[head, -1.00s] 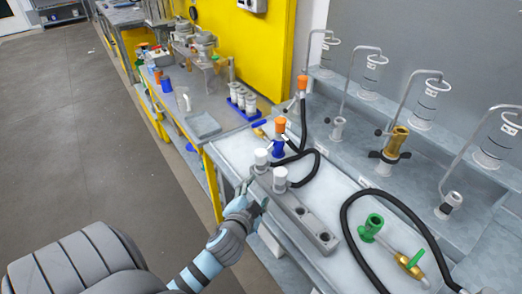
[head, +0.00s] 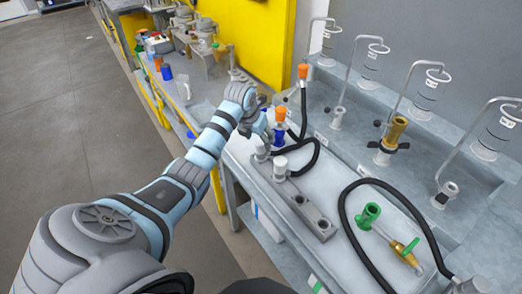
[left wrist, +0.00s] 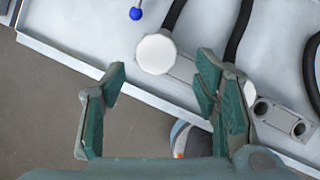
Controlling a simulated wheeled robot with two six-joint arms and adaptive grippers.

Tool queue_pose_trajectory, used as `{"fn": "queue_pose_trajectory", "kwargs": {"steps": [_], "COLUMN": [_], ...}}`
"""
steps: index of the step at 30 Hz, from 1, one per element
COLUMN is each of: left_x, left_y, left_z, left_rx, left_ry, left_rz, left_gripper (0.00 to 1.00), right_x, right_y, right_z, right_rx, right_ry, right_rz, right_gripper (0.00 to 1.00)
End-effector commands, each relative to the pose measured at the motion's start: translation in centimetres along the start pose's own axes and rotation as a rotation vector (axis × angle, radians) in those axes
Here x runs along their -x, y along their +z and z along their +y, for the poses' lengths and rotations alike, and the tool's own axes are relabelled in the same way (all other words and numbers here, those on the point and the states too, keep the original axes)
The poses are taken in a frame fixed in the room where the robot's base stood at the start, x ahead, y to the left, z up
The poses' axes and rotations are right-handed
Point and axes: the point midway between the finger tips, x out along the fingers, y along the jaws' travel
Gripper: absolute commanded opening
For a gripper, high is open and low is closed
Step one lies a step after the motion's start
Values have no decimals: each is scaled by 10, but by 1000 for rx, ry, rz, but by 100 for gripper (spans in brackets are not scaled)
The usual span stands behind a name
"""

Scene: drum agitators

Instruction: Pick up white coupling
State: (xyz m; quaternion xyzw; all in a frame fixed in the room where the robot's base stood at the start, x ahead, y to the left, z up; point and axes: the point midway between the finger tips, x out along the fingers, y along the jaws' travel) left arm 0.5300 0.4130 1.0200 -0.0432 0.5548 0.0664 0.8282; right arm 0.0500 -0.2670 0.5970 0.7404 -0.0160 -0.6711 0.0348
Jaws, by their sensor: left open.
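Two white couplings stand upright in a grey holder block (head: 316,226) on the bench. The front one (head: 281,169) shows clearly in the head view. The rear one (head: 261,153) is partly covered by my left gripper (head: 262,131). In the left wrist view a round white coupling top (left wrist: 155,54) lies just beyond the space between the open fingers of the left gripper (left wrist: 162,80). The other coupling is mostly hidden behind the right-hand finger. The left gripper is open, empty and above the rear end of the block. My right gripper is not in view.
A black hose (head: 344,222) loops over the bench near a green-and-brass fitting (head: 371,214). An orange-and-blue fitting (head: 280,115) stands close behind the left gripper. A raised shelf with glass vessels on bent rods runs along the right.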

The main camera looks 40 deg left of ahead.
Motion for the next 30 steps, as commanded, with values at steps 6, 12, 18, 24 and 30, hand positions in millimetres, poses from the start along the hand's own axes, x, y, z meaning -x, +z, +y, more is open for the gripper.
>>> {"fn": "queue_pose_trajectory", "kwargs": {"steps": [6, 12, 18, 24, 30], "left_x": [-32, -64, -64, -64, -64], "left_y": [-1, -1, 0, 0, 0], "left_z": [2, 4, 4, 4, 4], "left_rx": [1, -1, -2, -2, -2], "left_ry": [-2, -2, -2, -2, -2], "left_rz": [2, -1, -3, -2, -4], "left_gripper": [56, 56, 54, 22, 0], "right_x": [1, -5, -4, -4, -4], "right_y": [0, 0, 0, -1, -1], "right_z": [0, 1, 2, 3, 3], "right_rx": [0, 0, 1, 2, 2], "right_ry": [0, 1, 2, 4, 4], "right_rz": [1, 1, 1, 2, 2], "right_gripper": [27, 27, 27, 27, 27]}}
